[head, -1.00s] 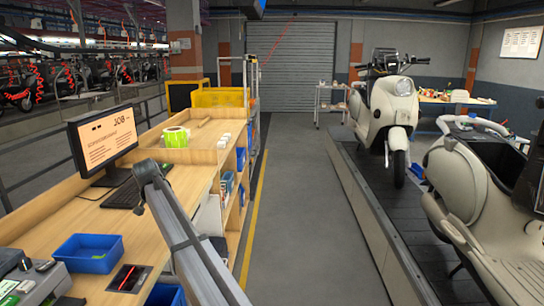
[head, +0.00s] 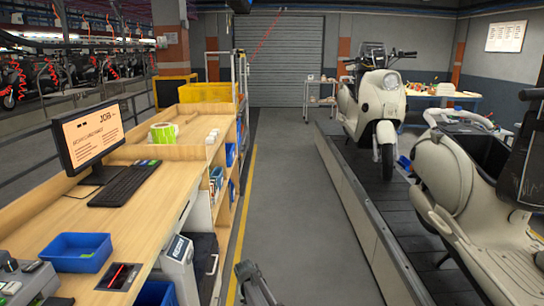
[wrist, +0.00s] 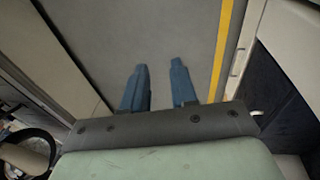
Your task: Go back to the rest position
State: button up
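My gripper (wrist: 158,88) shows in the wrist view with its two blue fingers apart and nothing between them. It hangs over the grey floor (wrist: 155,30), with the yellow floor line to the right of the fingers. In the head view part of my arm shows at the bottom middle, low over the aisle between the workbench and the conveyor. The gripper's fingers cannot be made out in the head view.
A wooden workbench (head: 150,215) with a monitor (head: 88,138), keyboard and blue bin (head: 77,252) stands at left. Cream scooters (head: 380,105) stand on the slat conveyor (head: 345,195) at right. The aisle floor (head: 285,170) between them is clear.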

jog(key=s+d+f+g, duration=0.2)
jog(key=s+d+f, duration=0.6)
jog(key=s, duration=0.4)
jog(key=s+d+f+g, duration=0.2)
jog(key=s+d+f, duration=0.7)
jog(key=s, duration=0.4)
jog(key=s+d+f+g+y, duration=0.1)
jog(key=s+d+g, duration=0.1)
jog(key=s, duration=1.1)
jog(key=s+d+f+g+y, duration=0.1)
jog(key=s+d, duration=0.3)
jog(key=s, duration=0.8)
jog(key=shift+s+f+g, duration=0.35)
jog(key=shift+f+g, duration=0.1)
jog(key=shift+g, duration=0.15)
